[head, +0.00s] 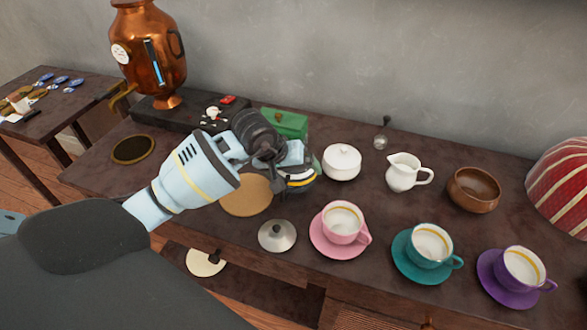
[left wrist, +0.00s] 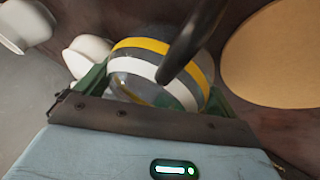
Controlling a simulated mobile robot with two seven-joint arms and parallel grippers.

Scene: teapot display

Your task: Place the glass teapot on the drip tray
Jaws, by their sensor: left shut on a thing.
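The glass teapot (head: 300,182), with yellow and white bands, is beside the round cork mat, mostly hidden behind my left gripper in the head view. My left gripper (head: 292,163) is shut on it; in the left wrist view the green fingers lie on both sides of the glass teapot (left wrist: 135,80). A dark bar, perhaps its handle, crosses in front of it there. I cannot tell whether it touches the table. The drip tray (head: 133,149), a dark disc with a brass rim, lies at the table's left, below the copper urn's spout. My right gripper is not in view.
The copper urn (head: 148,50) stands on a dark plinth behind the tray. The cork mat (head: 246,196) lies between tray and teapot. A metal lid (head: 277,236), a white lidded pot (head: 342,162), a green box (head: 284,123) and a pink cup (head: 342,223) stand close to the teapot.

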